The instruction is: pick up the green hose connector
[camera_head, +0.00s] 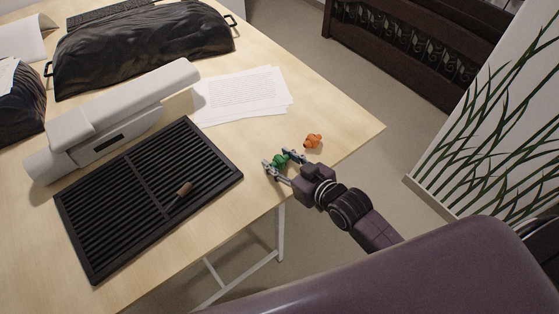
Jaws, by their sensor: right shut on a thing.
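The green hose connector (280,160) is between the fingertips of my right gripper (279,161). The gripper is shut on it, at the right part of the wooden table near its edge. The fingers hide part of the connector, and I cannot tell whether it touches the tabletop. An orange connector-like piece (313,141) lies on the table just beyond the gripper, apart from it. My left gripper is not in view.
A grey-white device (110,120), papers (240,95) and a black bag-like bundle (145,45) stand farther back. The table's right corner is clear.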

